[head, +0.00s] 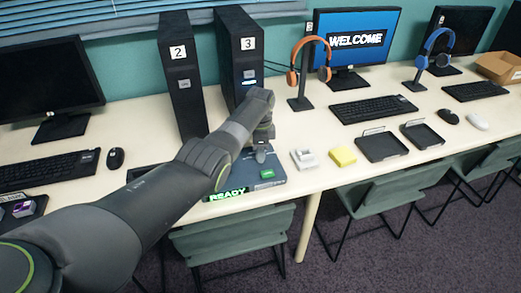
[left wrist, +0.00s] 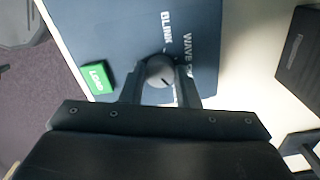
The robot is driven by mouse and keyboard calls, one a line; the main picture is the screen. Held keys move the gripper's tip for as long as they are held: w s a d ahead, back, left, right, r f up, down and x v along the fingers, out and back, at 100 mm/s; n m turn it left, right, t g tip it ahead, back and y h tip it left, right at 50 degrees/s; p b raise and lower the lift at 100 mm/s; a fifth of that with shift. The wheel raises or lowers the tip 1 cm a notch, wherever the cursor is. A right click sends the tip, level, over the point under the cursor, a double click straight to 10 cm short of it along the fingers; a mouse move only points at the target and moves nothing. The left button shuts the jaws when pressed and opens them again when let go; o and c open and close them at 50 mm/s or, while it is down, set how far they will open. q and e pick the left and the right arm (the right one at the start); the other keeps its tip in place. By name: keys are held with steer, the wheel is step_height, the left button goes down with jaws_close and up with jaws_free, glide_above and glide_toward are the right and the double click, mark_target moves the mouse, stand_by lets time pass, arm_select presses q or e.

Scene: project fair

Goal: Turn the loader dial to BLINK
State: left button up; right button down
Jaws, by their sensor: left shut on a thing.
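The loader is a dark blue box (head: 275,178) on the table, with a lit green READY sign (head: 228,194) on its front edge and a green button. In the left wrist view its panel (left wrist: 115,30) carries the words BLINK and WAVE, and the green LOAD button (left wrist: 97,77) sits left of the dial. The round grey dial (left wrist: 160,70) is between the fingers of my left gripper (left wrist: 161,78), which is shut on it. A dark mark shows on the dial's lower right; which word it points to, I cannot tell. My left gripper also shows in the head view (head: 261,150).
Black towers marked 2 (head: 182,80) and 3 (head: 240,60) stand behind the loader. To its right lie a grey-white block (head: 304,159), a yellow block (head: 343,156) and black trays (head: 381,147). A headphone stand (head: 300,103) is behind them. The table's front edge is close.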

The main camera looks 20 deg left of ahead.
arm_select(q)
steer(key=n+p, duration=0.1)
steer(key=n, duration=0.1)
steer(key=shift+r+n, duration=0.15)
steer(key=shift+n, duration=0.15)
steer(key=n+p, duration=0.1)
steer(key=n, duration=0.2)
steer(key=shift+n, duration=0.3)
steer(key=n, duration=0.3)
steer(key=shift+n, duration=0.3)
steer(key=n, duration=0.3)
steer(key=shift+n+p, duration=0.35)
steer(key=shift+n, duration=0.05)
steer(key=n, duration=1.1)
steer(key=shift+n, duration=0.4)
steer(key=o, duration=1)
steer(key=shift+c, duration=0.2)
steer(key=shift+p, duration=0.4)
